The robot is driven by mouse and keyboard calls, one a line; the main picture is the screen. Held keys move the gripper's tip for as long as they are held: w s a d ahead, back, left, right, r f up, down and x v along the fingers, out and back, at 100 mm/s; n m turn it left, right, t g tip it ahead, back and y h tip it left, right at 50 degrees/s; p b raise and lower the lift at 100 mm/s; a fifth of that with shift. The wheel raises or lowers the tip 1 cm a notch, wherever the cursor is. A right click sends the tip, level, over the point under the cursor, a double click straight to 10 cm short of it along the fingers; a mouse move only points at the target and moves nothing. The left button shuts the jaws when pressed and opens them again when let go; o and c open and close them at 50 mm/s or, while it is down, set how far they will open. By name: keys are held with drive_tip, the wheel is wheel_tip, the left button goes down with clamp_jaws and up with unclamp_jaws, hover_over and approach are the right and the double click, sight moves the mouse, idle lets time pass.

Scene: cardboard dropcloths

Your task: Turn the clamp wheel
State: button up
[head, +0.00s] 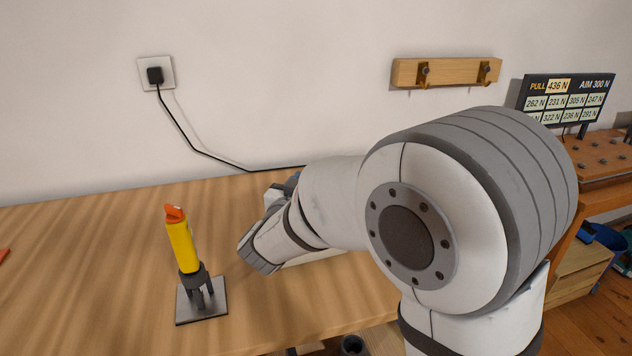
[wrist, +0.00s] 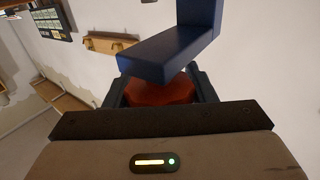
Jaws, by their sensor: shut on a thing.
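In the wrist view, the red-orange clamp wheel (wrist: 160,92) sits between the two dark fingers of my gripper (wrist: 160,88). My gripper is shut on it, with one finger on each side. A dark blue angled piece (wrist: 165,52), which looks like part of the clamp, stands just beyond the wheel and covers its far edge. In the head view my own arm hides the wheel, the clamp and the fingertips.
A yellow tube with an orange tip (head: 182,245) stands in a holder on a square plate on the wooden table (head: 90,270), left of my arm. A display (head: 566,98) reads PULL 436 N, AIM 300 N. A hook rail (head: 446,72) and a plugged-in socket (head: 155,74) are on the wall.

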drive_tip(key=o, duration=1)
drive_tip(key=shift+w, duration=0.1)
drive_tip(key=shift+c, duration=0.2)
drive_tip(key=p+v, duration=0.1)
drive_tip(key=v, duration=0.7)
drive_tip(key=shift+w, duration=0.1)
